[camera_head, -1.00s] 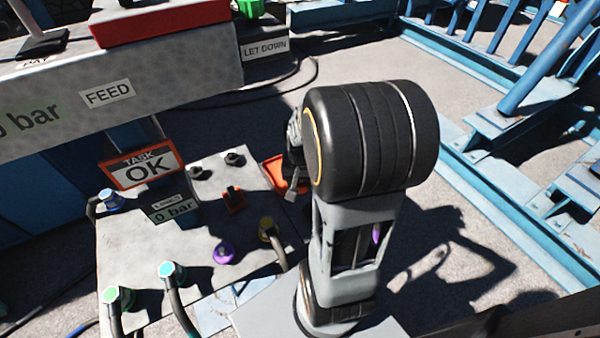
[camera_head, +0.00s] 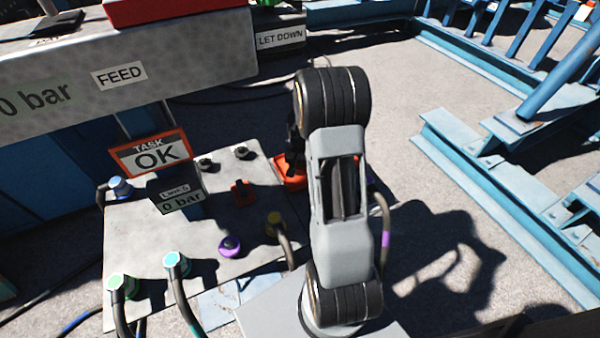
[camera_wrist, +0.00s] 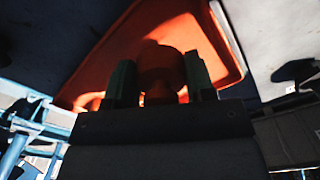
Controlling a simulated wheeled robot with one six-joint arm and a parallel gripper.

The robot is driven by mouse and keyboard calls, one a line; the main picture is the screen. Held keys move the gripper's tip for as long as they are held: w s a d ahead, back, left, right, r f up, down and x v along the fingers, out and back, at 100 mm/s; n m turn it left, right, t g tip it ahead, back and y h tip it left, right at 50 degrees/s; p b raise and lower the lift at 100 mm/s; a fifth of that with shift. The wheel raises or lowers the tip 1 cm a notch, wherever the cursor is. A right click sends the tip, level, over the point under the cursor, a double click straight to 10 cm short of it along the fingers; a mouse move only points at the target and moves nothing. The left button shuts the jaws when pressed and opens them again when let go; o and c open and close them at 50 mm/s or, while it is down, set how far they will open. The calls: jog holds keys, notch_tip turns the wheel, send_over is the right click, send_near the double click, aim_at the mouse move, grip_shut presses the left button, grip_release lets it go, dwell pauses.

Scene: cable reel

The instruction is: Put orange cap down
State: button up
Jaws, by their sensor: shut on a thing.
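The orange cap (camera_wrist: 160,62) is between the two fingers of my gripper (camera_wrist: 160,82) in the wrist view, and the fingers are shut on it. Behind the cap in that view is an orange tray (camera_wrist: 217,45), partly in shadow. The tray also shows in the head view (camera_head: 290,178), at the right edge of the grey panel and partly covered by my arm. In the head view my gripper is a dark shape over the tray, and the cap cannot be made out there. Whether the cap touches the tray floor I cannot tell.
The grey panel (camera_head: 150,232) carries several capped fittings: blue, green, purple (camera_head: 230,246) and yellow (camera_head: 275,223). An orange fitting (camera_head: 242,193) sits mid-panel. A TASK OK sign (camera_head: 150,153) stands above it. Blue steel frames (camera_head: 490,190) are at right; open ground lies between.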

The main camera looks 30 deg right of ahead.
aim_at(300, 167)
jog(key=shift+f, duration=1.5)
jog(key=shift+f+b, duration=0.2)
jog(key=shift+b, duration=0.15)
jog(key=o, duration=1.1)
jog(key=shift+r, duration=0.1)
notch_tip(300, 167, up, 11)
jog(key=shift+r+p, duration=0.1)
jog(key=shift+p, duration=1)
jog(key=s+a+r+n+t, duration=0.1)
jog(key=s+a+r+n, duration=0.1)
jog(key=s+a, duration=0.3)
jog(key=s+a+r+n+t, duration=0.1)
jog(key=s+a+r+n, duration=0.2)
jog(key=s+a+r, duration=0.1)
jog(key=s+a+r+n+t, duration=0.1)
jog(key=s+a+r+n, duration=0.1)
jog(key=s+a+r, duration=0.3)
jog(key=shift+s+a, duration=0.15)
jog(key=shift+a, duration=0.65)
jog(key=shift+s+a, duration=0.15)
jog(key=shift+a, duration=0.6)
